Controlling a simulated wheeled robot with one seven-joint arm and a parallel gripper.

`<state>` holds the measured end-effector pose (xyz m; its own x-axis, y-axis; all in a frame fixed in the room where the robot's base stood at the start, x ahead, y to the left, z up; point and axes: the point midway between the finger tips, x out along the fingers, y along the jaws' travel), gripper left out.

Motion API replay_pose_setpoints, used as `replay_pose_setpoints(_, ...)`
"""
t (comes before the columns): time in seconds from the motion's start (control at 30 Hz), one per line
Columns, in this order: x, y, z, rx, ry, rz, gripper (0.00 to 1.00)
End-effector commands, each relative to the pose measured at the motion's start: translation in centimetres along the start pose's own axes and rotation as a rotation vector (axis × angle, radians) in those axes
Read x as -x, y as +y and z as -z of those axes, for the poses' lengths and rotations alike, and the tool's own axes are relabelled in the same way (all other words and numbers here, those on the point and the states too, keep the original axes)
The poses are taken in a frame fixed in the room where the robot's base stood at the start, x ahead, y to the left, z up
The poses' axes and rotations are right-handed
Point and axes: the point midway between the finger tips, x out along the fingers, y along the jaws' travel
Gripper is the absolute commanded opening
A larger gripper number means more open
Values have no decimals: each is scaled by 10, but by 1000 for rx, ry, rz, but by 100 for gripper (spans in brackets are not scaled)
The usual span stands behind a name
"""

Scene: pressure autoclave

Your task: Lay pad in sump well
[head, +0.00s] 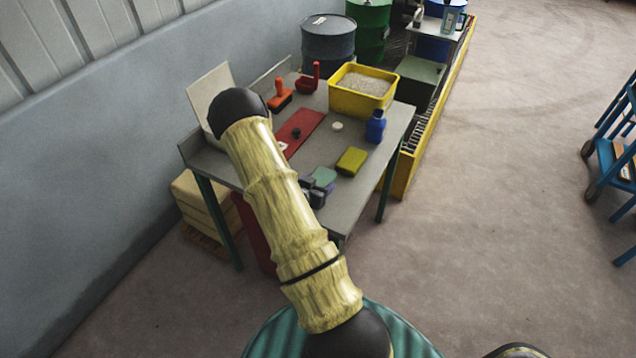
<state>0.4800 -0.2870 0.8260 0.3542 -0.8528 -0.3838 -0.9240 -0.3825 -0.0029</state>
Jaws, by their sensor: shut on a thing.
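My gripper (314,192) is low over the front of the grey workbench, partly hidden by my own arm. It is shut on a grey-green pad (324,176), which shows just beyond the fingers. I cannot tell whether the pad touches the bench top. A yellow-green block (352,161) lies flat on the bench just right of the pad, apart from it. A long yellow-sided platform with dark grating (425,130) runs behind the bench on the right. No sump well can be made out clearly.
The bench (374,178) also holds a yellow tub of granules (362,88), a blue bottle (375,126), a red mat (301,131), and red and orange hand tools (280,96). Drums (329,40) stand behind. Open floor (490,200) lies right; a blue cart (610,150) stands far right.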

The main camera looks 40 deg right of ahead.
Motion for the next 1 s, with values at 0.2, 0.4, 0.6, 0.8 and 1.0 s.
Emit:
replay_pose_setpoints(0.2, -1, 0, -3, 1, 0, 0, 42)
replay_pose_setpoints(0.4, -1, 0, -2, 1, 0, 0, 85)
replay_pose_setpoints(0.6, -1, 0, -2, 1, 0, 0, 85)
replay_pose_setpoints(0.8, 6, -1, 0, 2, -2, 1, 85)
replay_pose_setpoints(1.0, 39, -1, -1, 1, -1, 3, 85)
